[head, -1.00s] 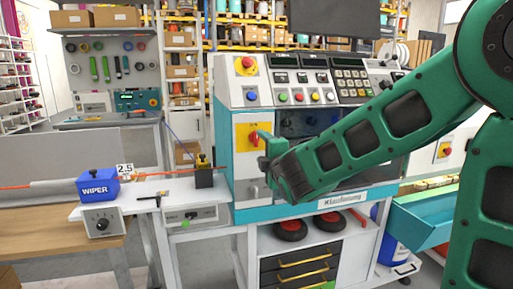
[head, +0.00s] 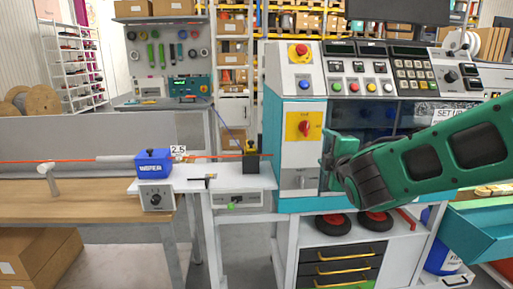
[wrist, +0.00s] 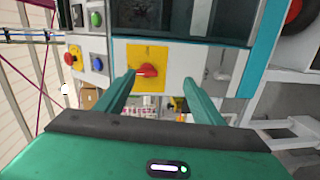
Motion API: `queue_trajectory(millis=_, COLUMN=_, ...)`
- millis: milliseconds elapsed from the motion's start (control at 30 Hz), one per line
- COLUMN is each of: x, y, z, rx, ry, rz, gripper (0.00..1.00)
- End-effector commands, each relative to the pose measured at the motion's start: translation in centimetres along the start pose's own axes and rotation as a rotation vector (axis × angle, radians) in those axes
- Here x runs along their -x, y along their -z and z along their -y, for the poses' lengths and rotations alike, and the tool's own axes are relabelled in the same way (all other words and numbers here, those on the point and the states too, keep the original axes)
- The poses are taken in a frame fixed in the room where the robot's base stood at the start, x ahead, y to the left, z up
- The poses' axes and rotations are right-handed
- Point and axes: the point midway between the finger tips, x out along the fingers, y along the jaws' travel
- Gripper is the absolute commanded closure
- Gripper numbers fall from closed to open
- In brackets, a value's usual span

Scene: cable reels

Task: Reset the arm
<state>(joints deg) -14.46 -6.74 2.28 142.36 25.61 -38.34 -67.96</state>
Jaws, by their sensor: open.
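My green arm reaches in from the right in the head view. My gripper (head: 328,160) is in front of the machine (head: 285,150), just right of its yellow switch plate. In the wrist view my gripper (wrist: 160,88) is open, its two green fingers apart with nothing between them. The red rotary switch (head: 305,128) on the yellow plate also shows in the wrist view (wrist: 147,71), beyond the fingertips. I see no contact between the fingers and the switch. A grey lever (head: 302,181) sits below the plate.
A blue wiper box (head: 153,163) stands on the white side shelf at the left, with an orange cable running through it. The control panel (head: 385,75) with buttons and a keypad is above my arm. A teal tray (head: 485,235) is at the lower right.

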Motion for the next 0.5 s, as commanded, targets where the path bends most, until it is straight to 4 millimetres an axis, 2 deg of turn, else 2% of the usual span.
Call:
queue_trajectory(millis=133, x=1.6, y=-6.6, z=3.1, rx=-0.205, ry=0.160, rz=0.161, gripper=0.38)
queue_trajectory(millis=267, x=4.9, y=-12.3, z=6.8, rx=-0.436, ry=0.313, rz=0.341, gripper=0.38)
queue_trajectory(millis=400, x=9.8, y=-16.9, z=10.5, rx=-0.690, ry=0.451, rz=0.550, gripper=0.38)
queue_trajectory(millis=500, x=14.1, y=-19.0, z=13.0, rx=-0.870, ry=0.538, rz=0.708, gripper=0.38)
